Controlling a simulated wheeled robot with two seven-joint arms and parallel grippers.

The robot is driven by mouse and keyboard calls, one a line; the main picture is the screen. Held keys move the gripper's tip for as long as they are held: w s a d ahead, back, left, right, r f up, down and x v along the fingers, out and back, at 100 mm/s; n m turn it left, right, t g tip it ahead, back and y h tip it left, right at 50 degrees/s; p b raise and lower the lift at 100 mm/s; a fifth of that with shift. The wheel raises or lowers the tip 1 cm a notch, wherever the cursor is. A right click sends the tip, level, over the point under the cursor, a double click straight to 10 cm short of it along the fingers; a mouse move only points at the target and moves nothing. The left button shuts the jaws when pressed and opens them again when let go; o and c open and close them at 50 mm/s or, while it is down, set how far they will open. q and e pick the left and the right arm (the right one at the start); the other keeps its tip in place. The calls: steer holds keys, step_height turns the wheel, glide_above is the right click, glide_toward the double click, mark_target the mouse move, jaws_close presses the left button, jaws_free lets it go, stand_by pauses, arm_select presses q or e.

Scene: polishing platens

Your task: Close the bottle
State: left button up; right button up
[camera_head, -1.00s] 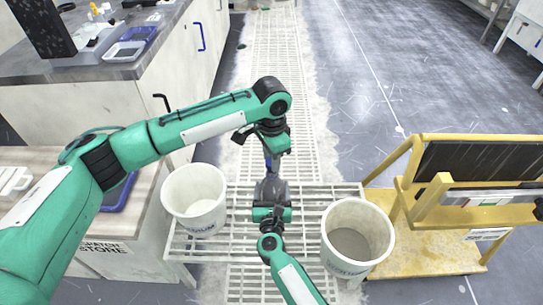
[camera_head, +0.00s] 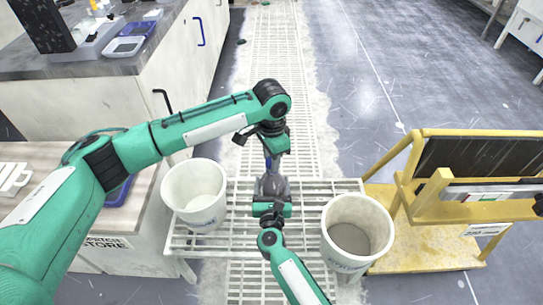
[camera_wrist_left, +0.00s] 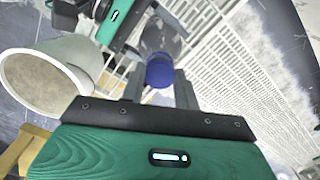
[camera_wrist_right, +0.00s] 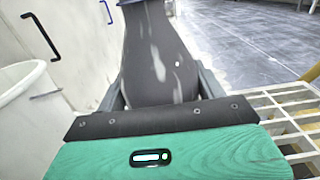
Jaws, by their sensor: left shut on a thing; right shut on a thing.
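A dark grey bottle (camera_head: 271,187) stands about upright between my two grippers, above the white grating. My right gripper (camera_head: 271,206) is shut on its body; the right wrist view shows the grey body (camera_wrist_right: 160,65) filling the space between the fingers. A blue cap (camera_head: 268,164) is at the top of the bottle, and it shows in the left wrist view (camera_wrist_left: 160,72) between the left fingers. My left gripper (camera_head: 270,148) is shut on the cap from above. The cap meets the bottle's neck, but I cannot tell how tightly it sits.
White buckets stand on the slatted stand (camera_head: 243,240), one at left (camera_head: 195,205) and one at right (camera_head: 345,262). A yellow rack (camera_head: 418,250) is at right. A bench with trays (camera_head: 125,46) is at back left.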

arm_select(q)
steer(key=shift+f, duration=0.55)
